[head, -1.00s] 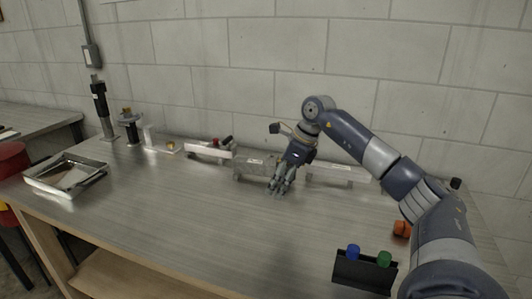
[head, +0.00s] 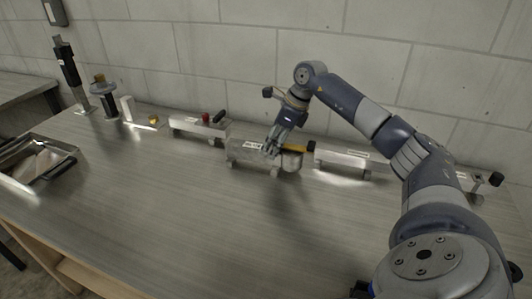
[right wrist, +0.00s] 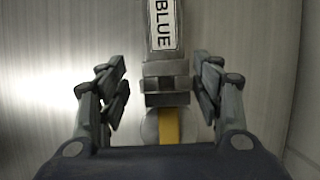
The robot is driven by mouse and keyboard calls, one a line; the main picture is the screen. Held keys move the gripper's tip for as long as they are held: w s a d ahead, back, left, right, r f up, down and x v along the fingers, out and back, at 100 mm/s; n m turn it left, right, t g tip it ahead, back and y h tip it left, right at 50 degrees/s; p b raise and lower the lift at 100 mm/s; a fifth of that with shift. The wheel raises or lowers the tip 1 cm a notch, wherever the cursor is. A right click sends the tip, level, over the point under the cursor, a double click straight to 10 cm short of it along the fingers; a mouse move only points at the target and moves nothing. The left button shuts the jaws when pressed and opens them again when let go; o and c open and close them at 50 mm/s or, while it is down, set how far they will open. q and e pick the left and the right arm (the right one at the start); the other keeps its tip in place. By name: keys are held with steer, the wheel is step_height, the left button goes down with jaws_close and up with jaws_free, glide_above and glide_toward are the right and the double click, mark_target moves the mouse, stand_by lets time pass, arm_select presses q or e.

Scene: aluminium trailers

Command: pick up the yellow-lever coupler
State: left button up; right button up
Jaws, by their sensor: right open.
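The yellow-lever coupler (head: 291,160) is at the right end of a metal trailer piece (head: 238,155) on the bench. Its yellow lever (head: 296,148) points right in the head view. In the right wrist view, the coupler's grey block (right wrist: 166,88), rounded end and yellow lever (right wrist: 169,126) lie between my fingers, below a white "BLUE" label (right wrist: 163,25). My right gripper (head: 273,149) is at the coupler; its fingers (right wrist: 160,80) are open on both sides, with a visible gap on the left. My left gripper is out of view.
Another trailer piece (head: 343,160) stands just right of the coupler, and one with red and black knobs (head: 190,126) stands to the left. A metal tray (head: 12,182) is at the far left. The front bench top is clear. A block wall rises behind.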

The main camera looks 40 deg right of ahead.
steer(key=x, duration=0.2)
steer(key=p+x, duration=0.1)
steer(key=x, duration=0.2)
steer(key=shift+w+d, duration=0.15)
steer(key=shift+w, duration=0.1)
steer(key=shift+w+f, duration=0.1)
steer(key=shift+f, duration=0.2)
steer(key=shift+c, duration=1.1)
jaws_close()
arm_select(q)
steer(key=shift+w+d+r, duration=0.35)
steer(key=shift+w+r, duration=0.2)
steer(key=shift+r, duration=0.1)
arm_select(e)
steer(key=shift+r, duration=0.15)
